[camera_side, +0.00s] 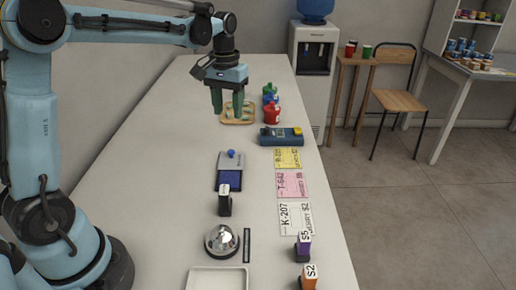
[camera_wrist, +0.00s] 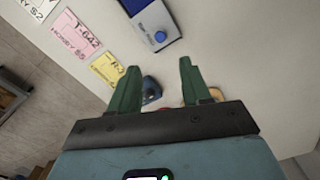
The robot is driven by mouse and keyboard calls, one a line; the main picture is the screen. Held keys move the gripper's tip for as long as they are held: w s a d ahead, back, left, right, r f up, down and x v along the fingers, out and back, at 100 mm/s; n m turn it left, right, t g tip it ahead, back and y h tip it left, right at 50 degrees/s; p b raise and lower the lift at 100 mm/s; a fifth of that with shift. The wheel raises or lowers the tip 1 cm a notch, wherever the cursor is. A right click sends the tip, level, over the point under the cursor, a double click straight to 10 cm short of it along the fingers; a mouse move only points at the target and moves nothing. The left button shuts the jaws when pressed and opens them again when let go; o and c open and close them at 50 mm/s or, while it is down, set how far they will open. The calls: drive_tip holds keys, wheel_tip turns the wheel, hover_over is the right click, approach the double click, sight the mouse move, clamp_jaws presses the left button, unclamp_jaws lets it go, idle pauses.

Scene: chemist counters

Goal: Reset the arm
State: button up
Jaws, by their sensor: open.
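My gripper (camera_side: 228,106) hangs from my blue arm above the far part of the white counter, fingers pointing down. Its two green fingers are apart with nothing between them. In the side view the fingers overlap a wooden tray (camera_side: 248,119); I cannot tell the exact height above it. In the wrist view the open fingers (camera_wrist: 158,66) point over the counter, with a blue device (camera_wrist: 151,88) partly hidden behind the left finger.
Red, green and blue containers (camera_side: 271,115) stand right of the tray. Bare counter (camera_side: 150,170) lies left.

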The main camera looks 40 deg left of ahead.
drive_tip(key=shift+s, duration=0.1)
drive_tip(key=s+d+m+t, duration=0.4)
drive_tip(key=s+d+t, duration=0.3)
drive_tip(key=s, duration=0.6)
drive_tip(key=shift+s+d+f+m, duration=0.35)
drive_tip(key=shift+d+f, duration=0.1)
drive_tip(key=shift+d, duration=0.45)
